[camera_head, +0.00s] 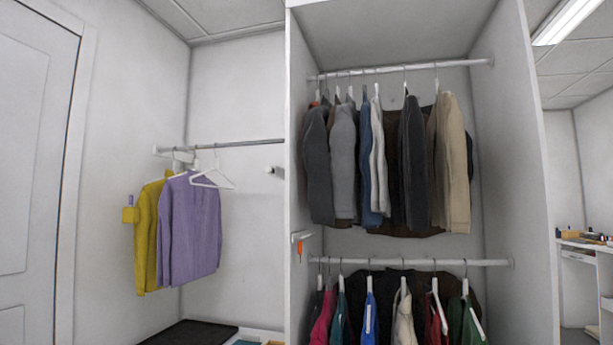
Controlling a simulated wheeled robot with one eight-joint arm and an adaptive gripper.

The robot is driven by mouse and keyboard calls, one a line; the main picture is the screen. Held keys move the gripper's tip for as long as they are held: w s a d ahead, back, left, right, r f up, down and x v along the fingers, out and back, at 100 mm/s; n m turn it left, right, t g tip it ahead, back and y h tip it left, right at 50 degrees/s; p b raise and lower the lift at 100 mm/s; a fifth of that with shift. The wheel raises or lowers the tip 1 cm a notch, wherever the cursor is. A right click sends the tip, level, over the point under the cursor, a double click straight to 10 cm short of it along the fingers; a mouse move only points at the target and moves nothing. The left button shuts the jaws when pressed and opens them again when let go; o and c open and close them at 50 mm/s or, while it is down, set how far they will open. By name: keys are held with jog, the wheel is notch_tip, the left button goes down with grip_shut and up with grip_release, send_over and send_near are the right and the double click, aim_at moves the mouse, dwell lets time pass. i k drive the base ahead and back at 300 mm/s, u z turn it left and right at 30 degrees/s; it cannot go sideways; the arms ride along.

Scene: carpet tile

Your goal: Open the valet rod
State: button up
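A short white bar-like fitting (302,236) sits low on the inner face of the wardrobe's left side panel, near its front edge. A small orange piece (299,250) hangs below it. This looks like the valet rod, though it is small and I cannot tell how far it extends. My gripper is not in view.
The open white wardrobe has an upper rail (450,67) of jackets and a lower rail (490,262) of colored garments. Yellow and purple clothes (190,230) hang on the left rail. A door (35,150) is far left; a cluttered shelf (585,243) stands right.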

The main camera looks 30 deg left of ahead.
aim_at(267, 169)
jog(key=z, duration=1.7)
jog(key=i, duration=0.4)
jog(key=u, duration=3.75)
jog(key=i, duration=0.5)
jog(key=u, duration=0.05)
